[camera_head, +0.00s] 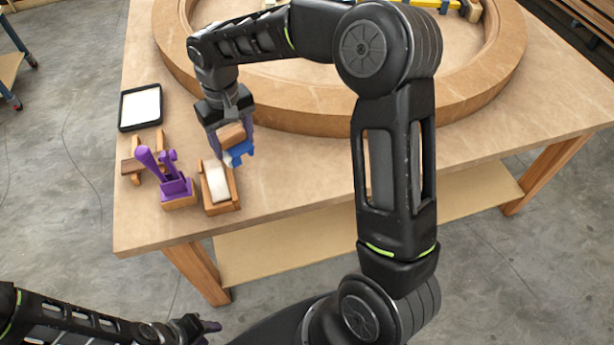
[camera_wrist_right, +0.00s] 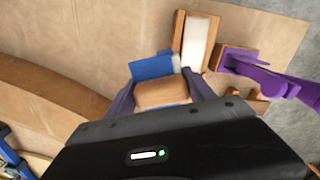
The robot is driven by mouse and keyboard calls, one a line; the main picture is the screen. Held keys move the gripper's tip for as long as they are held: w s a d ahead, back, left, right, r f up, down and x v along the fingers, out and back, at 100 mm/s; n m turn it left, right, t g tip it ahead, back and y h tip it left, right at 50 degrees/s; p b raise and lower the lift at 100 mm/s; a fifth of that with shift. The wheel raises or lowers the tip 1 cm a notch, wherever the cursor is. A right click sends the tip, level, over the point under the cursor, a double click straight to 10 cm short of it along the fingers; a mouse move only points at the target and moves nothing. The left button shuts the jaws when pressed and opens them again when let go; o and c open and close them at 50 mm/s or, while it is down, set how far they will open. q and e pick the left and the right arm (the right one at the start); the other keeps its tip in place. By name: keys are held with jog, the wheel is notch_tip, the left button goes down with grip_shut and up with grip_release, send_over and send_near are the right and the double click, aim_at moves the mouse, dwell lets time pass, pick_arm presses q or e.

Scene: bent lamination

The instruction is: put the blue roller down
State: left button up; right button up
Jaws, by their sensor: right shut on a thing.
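The blue roller (camera_head: 239,152) has a wooden block-like handle (camera_head: 231,134) and is held above the table near its left front part. My right gripper (camera_head: 236,138) is shut on the wooden handle. The right wrist view shows the handle (camera_wrist_right: 162,93) between the purple fingers, with the roller's blue part (camera_wrist_right: 152,68) just beyond. A wooden cradle (camera_head: 236,196) with a white pad stands just below the roller in the head view; it also shows in the wrist view (camera_wrist_right: 211,42). My left gripper (camera_head: 206,328) is low, off the table's front edge; its finger opening is unclear.
A purple tool (camera_head: 176,187) stands in a wooden holder left of the cradle. A small wooden stand (camera_head: 131,166) and a black tray (camera_head: 124,112) with a white inside sit further left. A large curved wooden ring (camera_head: 300,108) fills the table's back. Bare tabletop lies right of the cradle.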

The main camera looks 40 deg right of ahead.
jog(key=s+d+r+n+b, duration=0.2)
jog(key=s+d+n+b, duration=0.3)
jog(key=s+d, duration=0.5)
jog(key=shift+s+d+r+b, duration=0.35)
jog(key=shift+d+r+b, duration=0.1)
jog(key=shift+d, duration=0.6)
jog(key=shift+f, duration=0.1)
jog(key=shift+f, duration=3.1)
jog(key=shift+f, duration=1.9)
